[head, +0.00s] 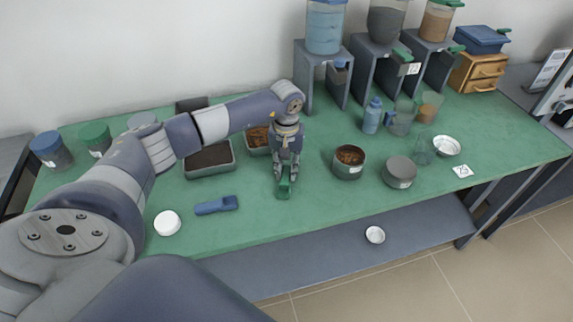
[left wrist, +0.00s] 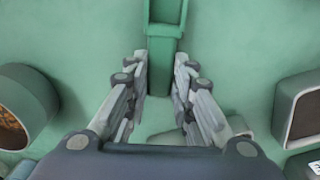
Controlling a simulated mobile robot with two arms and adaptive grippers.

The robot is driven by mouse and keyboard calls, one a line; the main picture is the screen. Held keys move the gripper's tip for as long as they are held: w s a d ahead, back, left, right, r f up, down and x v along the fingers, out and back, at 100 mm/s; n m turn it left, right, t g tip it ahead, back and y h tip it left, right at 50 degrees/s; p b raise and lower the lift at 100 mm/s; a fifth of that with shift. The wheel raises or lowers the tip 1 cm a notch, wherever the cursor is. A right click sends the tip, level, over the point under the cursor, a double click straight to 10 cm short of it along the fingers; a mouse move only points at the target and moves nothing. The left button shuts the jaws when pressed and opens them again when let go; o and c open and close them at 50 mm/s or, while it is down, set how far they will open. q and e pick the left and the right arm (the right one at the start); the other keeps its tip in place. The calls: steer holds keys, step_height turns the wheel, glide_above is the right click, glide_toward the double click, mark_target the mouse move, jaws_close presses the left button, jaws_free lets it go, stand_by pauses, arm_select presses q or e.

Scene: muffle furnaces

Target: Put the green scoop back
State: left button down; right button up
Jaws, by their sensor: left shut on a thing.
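The green scoop (head: 284,189) is at the front middle of the green table, below the fingertips of my left gripper (head: 286,175). In the left wrist view the scoop (left wrist: 166,18) points away from me, and its narrow part lies between the two fingers of my left gripper (left wrist: 160,62). The fingers are shut on it. I cannot tell whether the scoop touches the table top. My right gripper is not in view.
A blue scoop (head: 216,205) and a white lid (head: 167,223) lie left. Trays of dark material (head: 209,172) stand behind. A round tin (head: 349,170) and a grey tin (head: 398,172) stand right. Dispensers (head: 325,75) line the back. A small white dish (head: 375,235) is on the lower shelf.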

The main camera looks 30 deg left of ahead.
mark_target(286, 171)
arm_select(q)
steer(key=shift+f+b, duration=0.2)
steer(key=shift+b, duration=0.1)
steer(key=c, duration=1.4)
jaws_free()
steer(key=shift+o, duration=0.2)
steer(key=shift+r, duration=0.1)
steer(key=shift+r, duration=0.1)
steer(key=shift+w+r, duration=0.1)
steer(key=shift+r, duration=0.15)
step_height(286, 171, up, 12)
steer(key=b, duration=0.2)
steer(key=shift+f, duration=0.2)
